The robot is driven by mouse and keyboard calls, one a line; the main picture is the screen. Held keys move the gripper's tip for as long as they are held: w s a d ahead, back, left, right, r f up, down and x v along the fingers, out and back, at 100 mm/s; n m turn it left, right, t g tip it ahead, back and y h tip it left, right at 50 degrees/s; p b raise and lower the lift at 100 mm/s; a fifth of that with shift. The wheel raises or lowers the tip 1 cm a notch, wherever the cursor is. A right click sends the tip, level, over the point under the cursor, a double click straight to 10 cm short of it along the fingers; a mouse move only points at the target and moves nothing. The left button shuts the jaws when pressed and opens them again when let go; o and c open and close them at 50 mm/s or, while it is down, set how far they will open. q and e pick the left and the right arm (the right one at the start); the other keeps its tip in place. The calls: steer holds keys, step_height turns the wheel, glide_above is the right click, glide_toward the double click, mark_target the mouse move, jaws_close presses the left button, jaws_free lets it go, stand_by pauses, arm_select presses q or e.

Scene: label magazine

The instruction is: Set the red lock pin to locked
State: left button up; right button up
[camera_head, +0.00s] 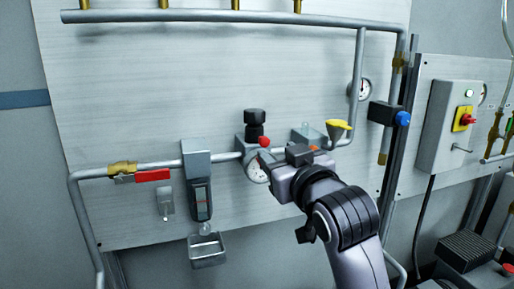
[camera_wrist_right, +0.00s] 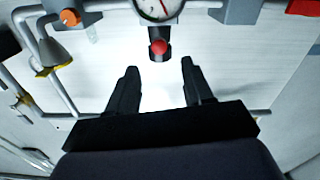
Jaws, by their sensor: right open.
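The red lock pin (camera_head: 264,141) shows as a small red knob at the black-topped regulator (camera_head: 254,118), just above the round gauge (camera_head: 257,168). In the right wrist view, which looks upside down, the red pin (camera_wrist_right: 159,47) sits against the black regulator knob, beyond and between my fingertips. My right gripper (camera_head: 280,172) is just below and right of the pin in the head view and partly covers the gauge. Its two fingers (camera_wrist_right: 158,75) are apart with nothing between them. I cannot tell the pin's setting. My left gripper is not in view.
A yellow-topped funnel (camera_head: 339,126) and an orange knob (camera_head: 314,147) are close to the right of the regulator. A grey sight-glass unit (camera_head: 198,180) and a red-handled valve (camera_head: 152,175) are to the left. Pipes cross the panel. The panel above the regulator is clear.

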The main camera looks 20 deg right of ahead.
mark_target(265, 142)
steer(key=shift+w+a, duration=0.1)
steer(key=shift+w, duration=3.35)
jaws_close()
